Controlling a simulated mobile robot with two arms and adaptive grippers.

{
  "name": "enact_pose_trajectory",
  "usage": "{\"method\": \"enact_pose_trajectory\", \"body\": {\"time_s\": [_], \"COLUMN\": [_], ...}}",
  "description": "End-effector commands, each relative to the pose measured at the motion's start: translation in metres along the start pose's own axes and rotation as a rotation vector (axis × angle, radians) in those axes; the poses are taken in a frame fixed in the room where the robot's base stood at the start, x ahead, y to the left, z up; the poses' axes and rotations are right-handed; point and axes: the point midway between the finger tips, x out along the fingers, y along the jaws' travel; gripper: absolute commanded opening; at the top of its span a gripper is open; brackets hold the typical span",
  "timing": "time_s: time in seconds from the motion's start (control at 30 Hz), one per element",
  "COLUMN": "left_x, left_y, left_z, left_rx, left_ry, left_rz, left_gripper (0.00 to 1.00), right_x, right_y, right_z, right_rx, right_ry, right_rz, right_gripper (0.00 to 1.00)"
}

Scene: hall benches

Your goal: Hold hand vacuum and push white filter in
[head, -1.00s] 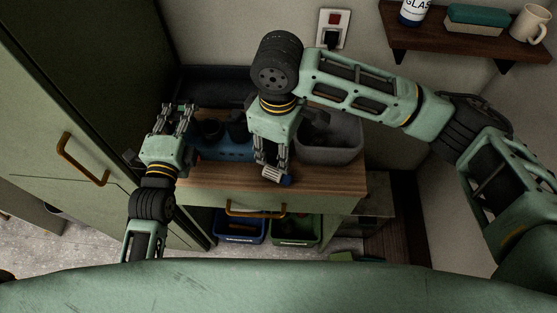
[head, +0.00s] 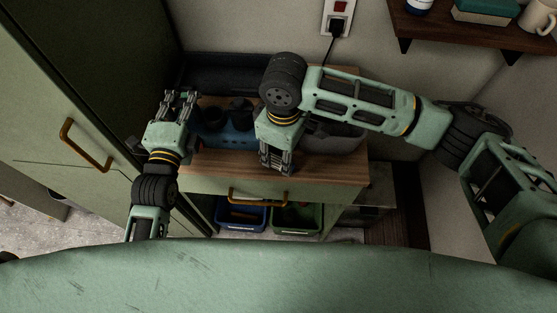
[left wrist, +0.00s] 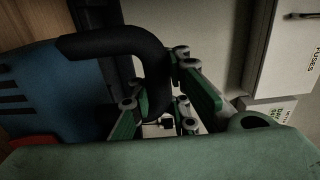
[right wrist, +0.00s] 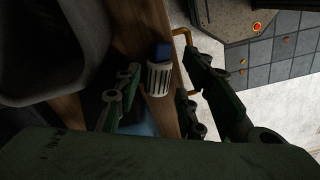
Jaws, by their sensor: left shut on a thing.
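The hand vacuum is blue (head: 238,137) with a black handle, lying on the wooden top. My left gripper (head: 180,96) is shut on the black handle (left wrist: 140,42), which passes between its fingers in the left wrist view. The white filter (right wrist: 158,80), ribbed with a dark blue end, is at the front of the wooden top in the right wrist view. My right gripper (head: 277,168) is open above it, its fingers on either side, with a gap visible to the right finger. In the head view the right gripper hides the filter. The vacuum's filter opening cannot be made out.
A grey bin (head: 348,146) stands on the wooden top (head: 325,172), right of the vacuum. A brass drawer handle (head: 257,197) is at the front, above blue (head: 240,227) and green (head: 297,229) crates. A tall green cabinet (head: 60,95) stands close on the left.

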Motion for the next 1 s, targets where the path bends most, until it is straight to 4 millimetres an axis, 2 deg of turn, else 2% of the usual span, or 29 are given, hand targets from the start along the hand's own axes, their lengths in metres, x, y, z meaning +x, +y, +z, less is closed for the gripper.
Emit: {"method": "enact_pose_trajectory", "body": {"time_s": [0.03,0.2,0.53,0.9,1.0], "left_x": [-0.002,-0.002,-0.002,-0.002,-0.002], "left_y": [0.010,0.010,0.010,0.010,0.010], "left_z": [0.000,0.000,0.000,0.000,0.000], "left_rx": [-0.003,-0.003,-0.003,-0.003,-0.003], "left_ry": [0.000,0.000,0.000,0.000,0.000], "left_rz": [0.023,0.023,0.023,0.023,0.023], "left_gripper": [0.00,0.00,0.00,0.00,0.00], "right_x": [0.010,0.032,0.039,0.038,0.038], "right_y": [0.000,0.001,0.001,0.001,0.001], "right_z": [0.002,0.002,0.002,0.002,0.002], "right_rx": [0.001,0.000,-0.001,-0.001,-0.001], "right_ry": [-0.004,-0.002,0.000,0.000,0.000], "right_rz": [-0.001,-0.001,0.000,0.000,0.000], "right_gripper": [0.37,0.37,0.36,0.05,0.05]}}
